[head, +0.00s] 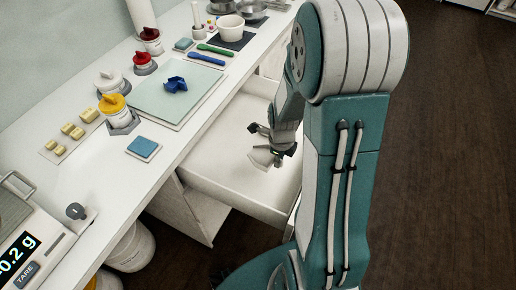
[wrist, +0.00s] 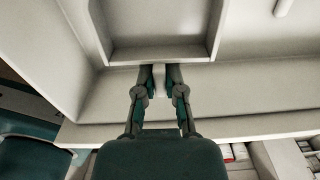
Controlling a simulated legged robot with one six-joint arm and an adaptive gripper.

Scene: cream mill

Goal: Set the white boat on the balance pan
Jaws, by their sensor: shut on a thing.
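My gripper (head: 271,143) is low over the open drawer, and it also shows in the wrist view (wrist: 160,75). It is shut on the white boat (wrist: 160,53), with its fingers at the boat's near edge. In the head view the boat (head: 263,157) is a small pale shape below my fingers, hard to tell from the pale drawer. I cannot tell whether it touches the drawer floor. The balance pan (head: 11,207) is cut off at the left edge, and the balance display (head: 18,258) below it shows 0.2 g, perhaps with a minus sign.
The open white drawer (head: 225,150) has raised walls around my gripper. Bench between pad and balance is mostly clear.

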